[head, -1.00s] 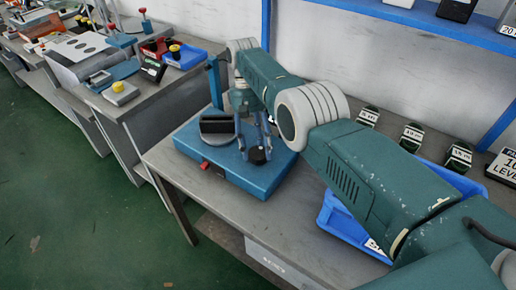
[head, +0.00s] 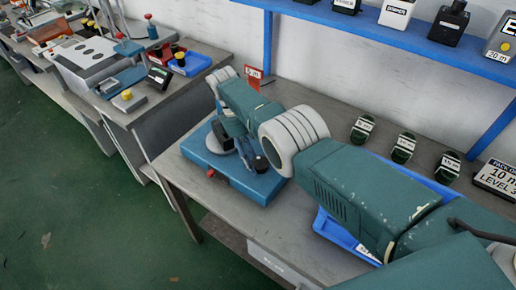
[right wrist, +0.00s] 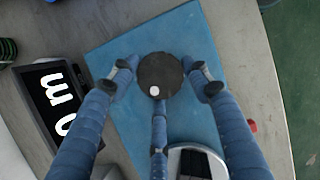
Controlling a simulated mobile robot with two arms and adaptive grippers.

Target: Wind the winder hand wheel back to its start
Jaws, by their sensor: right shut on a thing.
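The winder stands on a blue base plate (head: 267,192) on the grey bench, with a pale round disc (head: 219,148) at its left. My right arm hides much of the winder. My left gripper is not in view.
A blue bin (head: 340,235) lies partly under my right arm. Several dark labelled items (head: 404,147) stand along the wall. An orange-red sign (head: 254,77) stands behind the winder. Another bench with trays is at the left. The green floor in front is clear.

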